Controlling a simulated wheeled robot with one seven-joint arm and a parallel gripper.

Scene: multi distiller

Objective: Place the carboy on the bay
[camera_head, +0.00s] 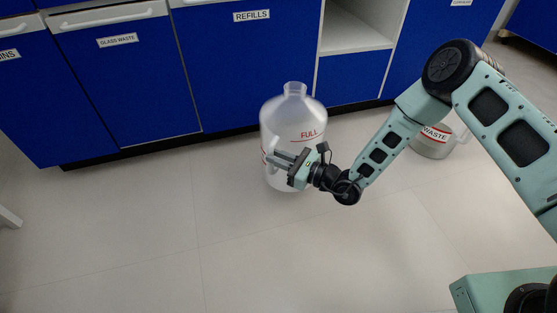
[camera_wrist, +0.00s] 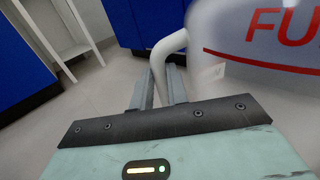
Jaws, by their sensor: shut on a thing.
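The carboy (camera_head: 292,118) is a large translucent bottle with a narrow neck and a red FULL label. It is upright, in front of the blue cabinets. My gripper (camera_head: 274,160) is at its near side and hides part of its lower body. In the wrist view, my gripper (camera_wrist: 160,92) is shut on the carboy's white handle (camera_wrist: 166,50), with a finger on each side. The carboy body (camera_wrist: 255,60) fills the right of that view. I cannot tell whether its base touches the floor. An open white bay (camera_head: 352,30) shows in the cabinet row, behind and right of the carboy.
A second container marked WASTE (camera_head: 432,146) stands on the floor to the right, partly behind my arm. Blue cabinets (camera_head: 125,85) line the back, with labels such as REFILLS and GLASS WASTE. The floor (camera_head: 110,240) at front and left is mostly clear. A white frame (camera_wrist: 62,40) shows in the wrist view.

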